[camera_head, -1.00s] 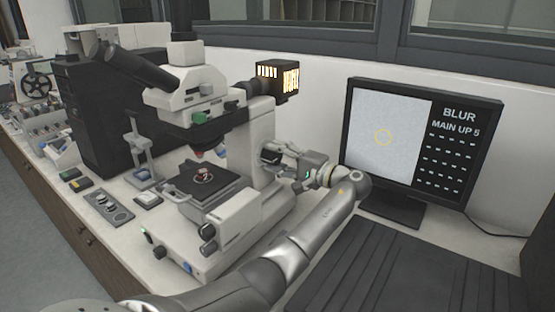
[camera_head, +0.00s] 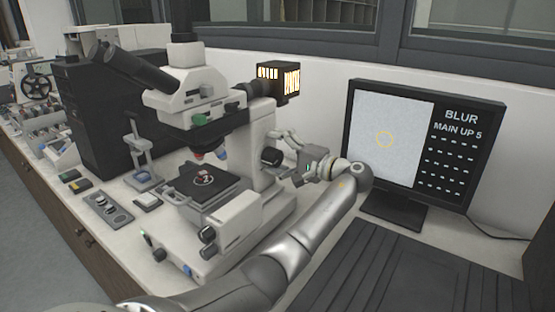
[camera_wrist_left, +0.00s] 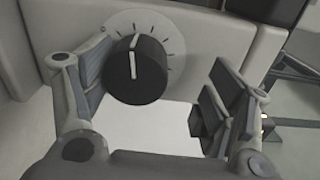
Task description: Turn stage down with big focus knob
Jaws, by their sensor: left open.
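The microscope (camera_head: 262,128) stands on the bench, its stage (camera_head: 203,183) holding a small round sample under the lenses. The big focus knob (camera_head: 271,156) is a black knob on the side of the microscope. In the left wrist view the knob (camera_wrist_left: 136,70) has a white pointer line, nearly upright, over a dial with tick marks. My left gripper (camera_head: 288,150) is open beside the knob, apart from it. In the wrist view the left gripper (camera_wrist_left: 150,95) has one finger close to the knob's left side and the other well to its right. My right gripper is out of view.
A monitor (camera_head: 412,145) reads "BLUR" and "MAIN UP 5" beside a pale picture with a yellow ring. A dark ribbed surface (camera_head: 400,265) lies in front of it. Smaller knobs (camera_head: 208,235) sit low on the microscope's front. My left arm crosses the front.

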